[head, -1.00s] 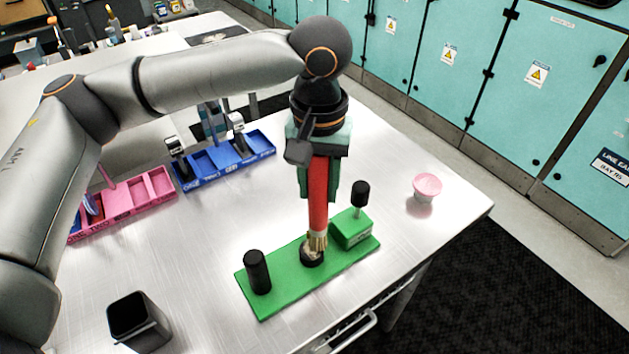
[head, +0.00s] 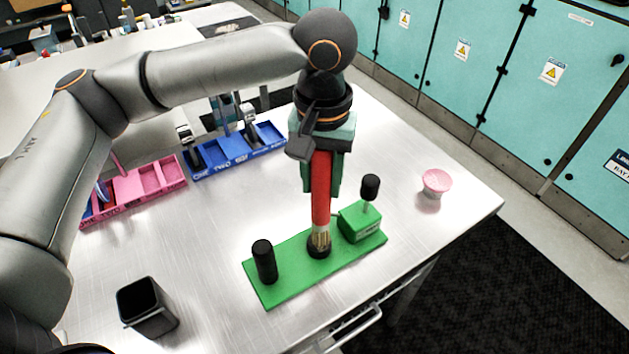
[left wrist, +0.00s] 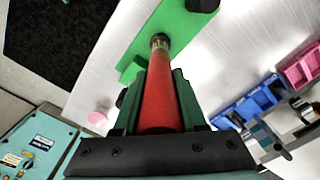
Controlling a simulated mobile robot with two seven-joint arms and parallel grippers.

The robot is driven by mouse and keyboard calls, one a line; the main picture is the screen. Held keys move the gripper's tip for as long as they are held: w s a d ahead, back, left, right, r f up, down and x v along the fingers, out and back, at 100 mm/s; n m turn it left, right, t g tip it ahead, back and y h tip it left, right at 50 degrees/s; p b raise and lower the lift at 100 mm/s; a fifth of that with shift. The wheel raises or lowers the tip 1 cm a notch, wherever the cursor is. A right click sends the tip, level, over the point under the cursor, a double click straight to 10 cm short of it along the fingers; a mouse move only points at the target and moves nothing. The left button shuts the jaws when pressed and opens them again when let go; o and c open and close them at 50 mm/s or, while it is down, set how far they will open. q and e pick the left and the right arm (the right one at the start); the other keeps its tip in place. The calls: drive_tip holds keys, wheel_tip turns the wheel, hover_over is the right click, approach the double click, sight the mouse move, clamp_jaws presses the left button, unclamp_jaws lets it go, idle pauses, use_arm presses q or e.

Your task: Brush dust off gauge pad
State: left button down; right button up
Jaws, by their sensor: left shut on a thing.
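My left gripper (head: 322,172) is shut on a brush with a red handle (head: 320,205) and points down. The brush's pale bristles (head: 320,238) are at the dark round pad (head: 318,249) in the middle of the green base (head: 285,289); they seem to touch it, and they hide part of its top. In the left wrist view the red handle (left wrist: 160,100) runs between the green fingers, with its tip over the green base (left wrist: 185,25). Dust on the pad cannot be made out. My right gripper is not in view.
The base carries a black cylinder (head: 264,262) and a green block (head: 361,222) with a black knob (head: 370,187). A black open box (head: 148,308) stands front left. Pink (head: 150,180) and blue (head: 236,150) trays lie behind. A pink cup (head: 436,184) stands right, near the table edge.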

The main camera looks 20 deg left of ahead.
use_arm(q)
drive_tip(key=shift+w+d+f, duration=0.15)
drive_tip(key=shift+w+d, duration=0.15)
drive_tip(key=shift+w, duration=0.1)
drive_tip(key=shift+s+d, duration=0.15)
drive_tip(key=shift+d, duration=0.05)
drive_tip(key=shift+w, duration=0.2)
drive_tip(key=shift+s+a, duration=1.05)
idle(0.8)
drive_tip(key=shift+r, duration=0.2)
drive_tip(key=shift+w+d, duration=1)
drive_tip(key=shift+w, duration=0.05)
